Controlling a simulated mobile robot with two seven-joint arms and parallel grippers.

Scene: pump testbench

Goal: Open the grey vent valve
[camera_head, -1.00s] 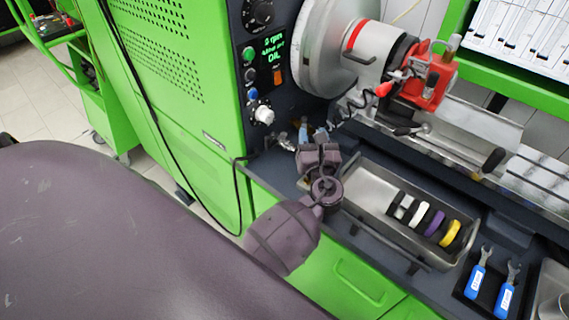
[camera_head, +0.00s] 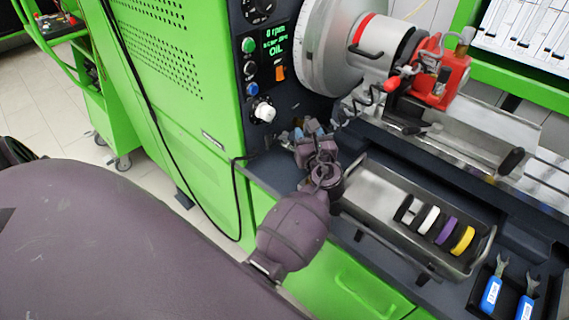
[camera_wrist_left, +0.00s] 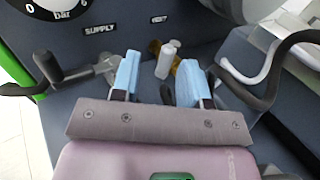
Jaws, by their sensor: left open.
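The grey vent valve (camera_wrist_left: 167,58) shows in the left wrist view as a short grey handle with brass fittings beside it, below the VENT label (camera_wrist_left: 159,19). My left gripper (camera_wrist_left: 158,78) is open, with its two blue fingertips on either side of the grey handle. A gap shows on both sides of the handle; whether the fingers reach its depth I cannot tell. In the head view my left gripper (camera_head: 309,132) is at the panel's lower edge and hides the valve. My right gripper is not in view.
The supply valve (camera_wrist_left: 105,68), with a black handle, is close left of the fingers. A bent black bar (camera_wrist_left: 265,70) is on the right. In the head view, a metal tray (camera_head: 372,190) with coloured rings and blue wrenches (camera_head: 490,293) lie right of my arm.

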